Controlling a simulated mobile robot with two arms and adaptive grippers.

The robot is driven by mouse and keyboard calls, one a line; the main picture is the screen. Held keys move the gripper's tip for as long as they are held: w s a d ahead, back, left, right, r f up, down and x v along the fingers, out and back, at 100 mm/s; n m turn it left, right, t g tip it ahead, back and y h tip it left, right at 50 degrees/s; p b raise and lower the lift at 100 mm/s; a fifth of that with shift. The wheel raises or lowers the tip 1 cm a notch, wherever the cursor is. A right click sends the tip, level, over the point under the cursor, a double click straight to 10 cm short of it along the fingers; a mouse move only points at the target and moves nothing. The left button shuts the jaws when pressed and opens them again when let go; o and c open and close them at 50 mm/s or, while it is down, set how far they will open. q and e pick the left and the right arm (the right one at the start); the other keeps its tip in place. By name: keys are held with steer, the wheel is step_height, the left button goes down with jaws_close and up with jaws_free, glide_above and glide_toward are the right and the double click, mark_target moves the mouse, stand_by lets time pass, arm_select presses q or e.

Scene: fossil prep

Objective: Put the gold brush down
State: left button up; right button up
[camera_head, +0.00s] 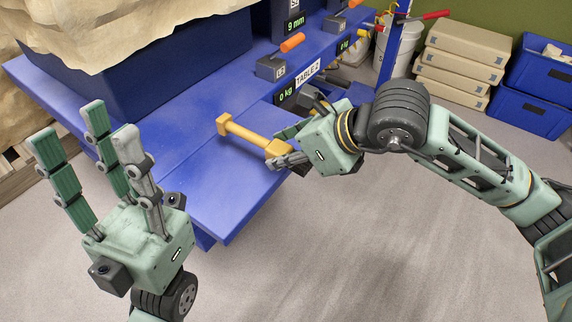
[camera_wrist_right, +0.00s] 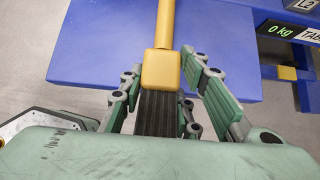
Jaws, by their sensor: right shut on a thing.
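The gold brush (camera_head: 245,133) has a long yellow handle and a blocky end. My right gripper (camera_head: 284,156) is shut on its near end, and the handle points left over the blue table (camera_head: 205,185). In the right wrist view the brush's square block (camera_wrist_right: 161,70) sits between the fingers, with dark bristles below it. I cannot tell whether the brush touches the tabletop. My left gripper (camera_head: 100,165) is open and empty, fingers up, in front of the table's left part.
A large pale rock block on a dark blue base (camera_head: 150,85) fills the table's back left. Beige boxes (camera_head: 460,65) and blue crates (camera_head: 535,85) are at the back right. The table's front is clear.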

mark_target(278, 173)
step_height(278, 173, down, 3)
steer(key=shift+f+b, duration=0.1)
steer(key=shift+b, duration=0.3)
steer(key=shift+s+f+b, duration=0.15)
steer(key=shift+f+b, duration=0.4)
steer(key=shift+b, duration=0.25)
steer(key=o, duration=0.7)
steer(key=shift+d, duration=0.1)
steer(key=o, duration=0.5)
steer(key=shift+f, duration=0.2)
steer(key=shift+c, duration=0.2)
steer(key=shift+r, duration=0.1)
